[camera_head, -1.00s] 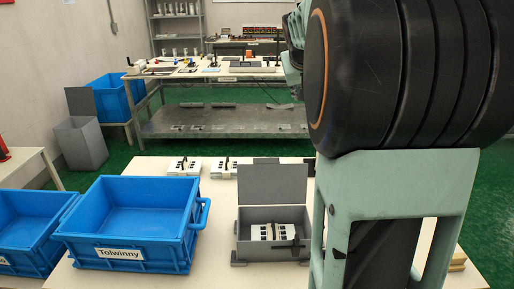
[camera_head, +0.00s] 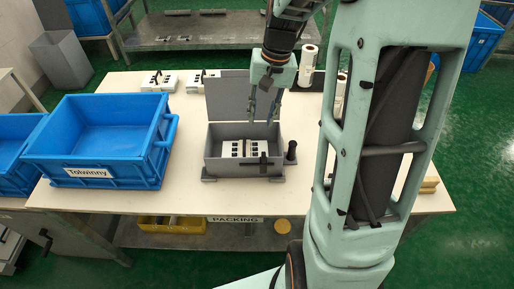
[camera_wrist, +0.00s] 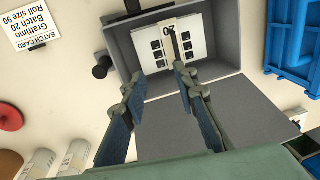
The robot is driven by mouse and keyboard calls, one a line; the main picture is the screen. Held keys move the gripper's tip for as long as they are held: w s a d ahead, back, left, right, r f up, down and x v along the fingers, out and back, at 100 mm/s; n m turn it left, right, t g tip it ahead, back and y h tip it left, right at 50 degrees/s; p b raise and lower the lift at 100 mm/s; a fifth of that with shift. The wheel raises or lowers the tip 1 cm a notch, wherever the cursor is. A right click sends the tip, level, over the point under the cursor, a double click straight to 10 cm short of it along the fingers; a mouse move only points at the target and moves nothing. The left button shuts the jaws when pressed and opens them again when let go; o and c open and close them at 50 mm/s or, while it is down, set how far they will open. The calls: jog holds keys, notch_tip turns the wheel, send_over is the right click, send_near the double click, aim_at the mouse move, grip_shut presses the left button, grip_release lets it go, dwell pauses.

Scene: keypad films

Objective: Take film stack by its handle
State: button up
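The film stack (camera_head: 240,149), pale with black squares, lies inside an open grey box (camera_head: 215,172) on the table. My gripper (camera_head: 262,118) is above the back part of the box, in front of the raised lid, pointing down. In the wrist view my gripper (camera_wrist: 155,80) has its two fingers apart with nothing between them. The fingers are short of the stack and do not appear to touch it.
The raised lid (camera_head: 228,98) stands behind the box. A blue crate marked Tolwinny (camera_head: 88,173) is to the left. More pale stacks (camera_head: 203,80) lie at the back edge. White rolls (camera_head: 308,62) and a black post (camera_head: 291,151) stand to the right. A batch card (camera_wrist: 28,29) lies on the table.

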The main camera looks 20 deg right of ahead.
aim_at(244, 145)
jog(key=shift+y, duration=0.3)
jog(key=shift+w+a+f+b, duration=0.25)
jog(key=shift+a+f, duration=0.55)
jog(key=shift+f, duration=0.95)
jog(key=shift+w+a+f+b, duration=0.1)
jog(key=shift+a+f+b, duration=0.2)
jog(key=shift+a+f, duration=1)
jog(key=shift+w+a+f+b, duration=0.15)
jog(key=shift+a+f+b, duration=0.15)
jog(key=shift+f, duration=1.95)
grip_shut()
